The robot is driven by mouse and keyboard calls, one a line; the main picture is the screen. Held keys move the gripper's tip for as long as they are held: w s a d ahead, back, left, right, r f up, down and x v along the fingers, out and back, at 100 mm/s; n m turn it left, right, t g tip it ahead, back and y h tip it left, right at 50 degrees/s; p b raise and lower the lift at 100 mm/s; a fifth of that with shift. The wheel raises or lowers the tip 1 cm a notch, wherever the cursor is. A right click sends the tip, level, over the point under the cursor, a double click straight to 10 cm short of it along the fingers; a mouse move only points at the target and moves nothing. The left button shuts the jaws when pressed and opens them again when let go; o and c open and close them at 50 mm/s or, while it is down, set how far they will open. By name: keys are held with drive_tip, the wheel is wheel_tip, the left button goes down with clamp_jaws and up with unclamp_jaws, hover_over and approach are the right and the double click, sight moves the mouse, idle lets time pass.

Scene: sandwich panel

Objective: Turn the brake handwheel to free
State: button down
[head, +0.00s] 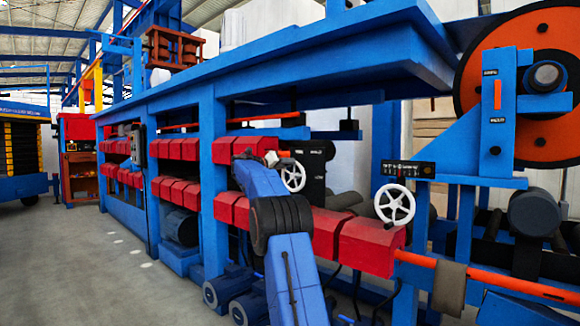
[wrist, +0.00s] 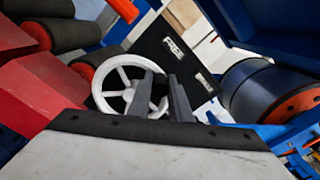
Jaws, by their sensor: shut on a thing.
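The white spoked handwheel (wrist: 118,92) shows in the wrist view in front of a black panel (wrist: 176,50) with white lettering too blurred to read surely. My gripper (wrist: 160,75) has its two grey fingers closed over the right side of the wheel's rim, and part of the rim is hidden by them. In the head view this handwheel (head: 293,176) stands mid-picture beside a black box (head: 312,158), with the end of my arm just left of it. Which way the wheel is turned cannot be told.
A second white handwheel (head: 394,204) stands to the right, under a black label plate (head: 403,169). Red blocks (head: 370,245) line the blue frame (head: 207,150) near my arm. An orange disc (head: 515,75) is at the far right. The floor at left is clear.

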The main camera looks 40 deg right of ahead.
drive_tip(key=shift+w+f+n, duration=0.1)
drive_tip(key=shift+w+n, duration=0.4)
drive_tip(key=shift+n, duration=0.3)
drive_tip(key=c, duration=1.6)
unclamp_jaws()
drive_tip(key=shift+w+a, duration=0.1)
drive_tip(key=a, duration=0.5)
drive_tip(key=s+a, duration=0.1)
drive_tip(key=a, duration=1.1)
drive_tip(key=shift+s+a, duration=0.15)
drive_tip(key=shift+s, duration=0.1)
drive_tip(key=shift+a, duration=0.1)
